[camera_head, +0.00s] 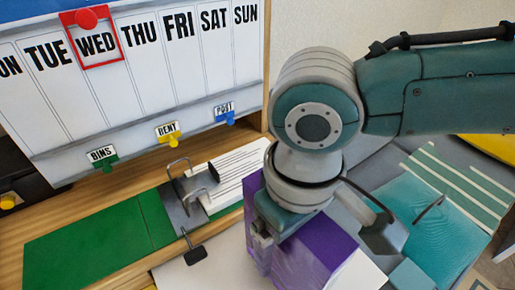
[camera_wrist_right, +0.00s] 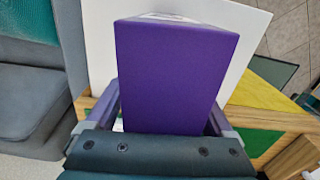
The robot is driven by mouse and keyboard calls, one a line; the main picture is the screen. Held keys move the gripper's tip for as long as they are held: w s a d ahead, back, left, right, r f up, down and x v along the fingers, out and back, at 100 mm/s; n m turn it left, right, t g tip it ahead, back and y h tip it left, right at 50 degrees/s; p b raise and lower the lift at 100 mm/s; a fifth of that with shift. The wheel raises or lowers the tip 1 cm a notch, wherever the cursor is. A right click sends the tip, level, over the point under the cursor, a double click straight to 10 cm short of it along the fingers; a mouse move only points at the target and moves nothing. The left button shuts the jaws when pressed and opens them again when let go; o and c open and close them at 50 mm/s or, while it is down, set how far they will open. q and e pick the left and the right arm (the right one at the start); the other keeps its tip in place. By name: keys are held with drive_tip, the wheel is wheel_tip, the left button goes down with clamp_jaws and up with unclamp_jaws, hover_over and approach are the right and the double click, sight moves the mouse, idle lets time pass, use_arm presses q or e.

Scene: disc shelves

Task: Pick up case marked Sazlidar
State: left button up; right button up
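A purple case (camera_head: 314,248) is below my right arm in the head view. In the right wrist view the purple case (camera_wrist_right: 175,75) fills the middle, its plain broad face toward the camera. My right gripper (camera_wrist_right: 165,115) has one finger on each side of the case, close against it, and looks shut on it. In the head view my right gripper (camera_head: 264,238) partly covers the case. No name is readable on the case, so I cannot tell whether it is marked Sazlidar. My left gripper is not in view.
A weekday board (camera_head: 150,70) stands behind the wooden surface (camera_head: 40,228). A green panel (camera_head: 95,240), metal hooks and a white striped sheet (camera_head: 240,165) are left of the case. A teal striped panel (camera_head: 440,225) is on the right. A white panel (camera_wrist_right: 245,40) is behind the case.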

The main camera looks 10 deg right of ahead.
clamp_jaws()
idle(0.5)
